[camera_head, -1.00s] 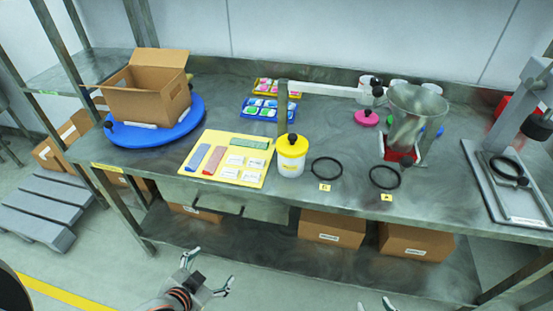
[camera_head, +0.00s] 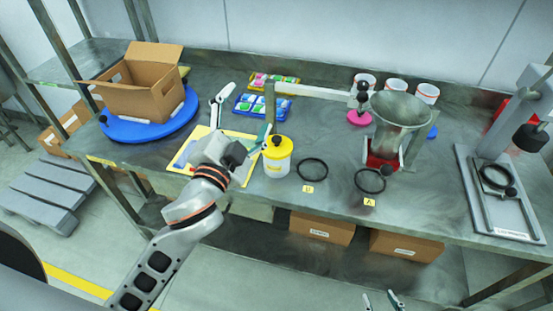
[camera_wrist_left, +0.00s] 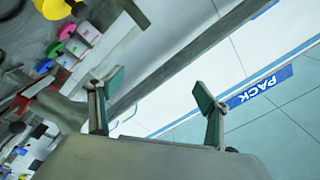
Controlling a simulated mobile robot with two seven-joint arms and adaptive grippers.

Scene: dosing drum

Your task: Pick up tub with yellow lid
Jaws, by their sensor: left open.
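The white tub (camera_head: 277,165) with a yellow lid (camera_head: 277,147) and black knob stands upright on the metal bench, left of the black rings. My left gripper (camera_head: 242,119) is open above the yellow board, just left of the tub, with one finger close to the tub's left side. I cannot tell whether that finger touches it. The left wrist view shows the open, empty jaws (camera_wrist_left: 155,105) with no tub between them. My right gripper (camera_head: 381,300) shows only its fingertips at the bottom edge, apart from each other.
A cardboard box (camera_head: 140,85) sits on a blue turntable (camera_head: 150,127) at the left. A metal hopper (camera_head: 400,115) stands right of the tub, behind black rings (camera_head: 312,169). A horizontal bar (camera_head: 312,92) crosses behind the tub. A press stand (camera_head: 500,180) is at the right.

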